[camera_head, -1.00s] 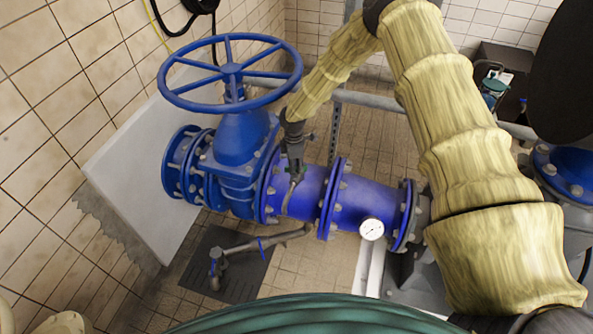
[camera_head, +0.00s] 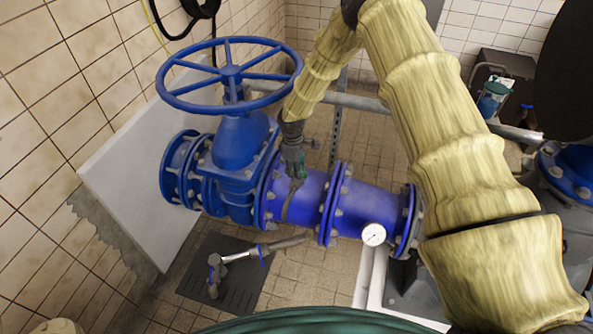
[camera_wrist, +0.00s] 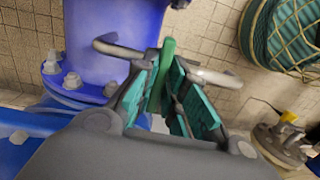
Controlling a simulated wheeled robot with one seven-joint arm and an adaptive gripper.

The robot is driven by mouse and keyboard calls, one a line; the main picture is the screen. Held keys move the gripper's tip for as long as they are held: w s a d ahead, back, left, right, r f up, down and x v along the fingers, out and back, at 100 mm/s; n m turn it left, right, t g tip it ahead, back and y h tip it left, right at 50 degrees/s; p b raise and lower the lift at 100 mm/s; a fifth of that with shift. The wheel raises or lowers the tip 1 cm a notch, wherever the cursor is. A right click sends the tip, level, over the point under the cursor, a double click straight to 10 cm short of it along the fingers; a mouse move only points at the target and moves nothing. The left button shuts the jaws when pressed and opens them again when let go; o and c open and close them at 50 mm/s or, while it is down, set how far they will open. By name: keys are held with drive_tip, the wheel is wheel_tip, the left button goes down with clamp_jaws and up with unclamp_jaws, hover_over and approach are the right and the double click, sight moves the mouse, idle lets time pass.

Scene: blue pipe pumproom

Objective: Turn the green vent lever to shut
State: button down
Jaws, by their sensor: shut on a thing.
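In the wrist view, the two teal-padded fingers of my gripper (camera_wrist: 168,82) are shut on the green vent lever (camera_wrist: 166,68). The lever's upper end shows between the fingertips, with the grey tube (camera_wrist: 216,77) crossing behind. The lower part of the lever is hidden by the fingers. In the head view, the lever cannot be told apart from the gripper.
A large blue handwheel (camera_head: 230,72) stands above the valve, left of my gripper. The flanged blue pipe (camera_head: 365,207) carries a round gauge (camera_head: 373,234). A grey drain pipe (camera_head: 286,243) lies below.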

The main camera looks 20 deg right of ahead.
drive_tip(key=shift+s+f, duration=0.35)
drive_tip(key=shift+f, duration=0.05)
drive_tip(key=c, duration=1.5)
unclamp_jaws()
drive_tip(key=shift+a, duration=0.1)
drive_tip(key=shift+w, duration=0.1)
drive_tip(key=shift+w, duration=0.1)
drive_tip(key=shift+r, duration=0.2)
drive_tip(key=shift+w, duration=0.1)
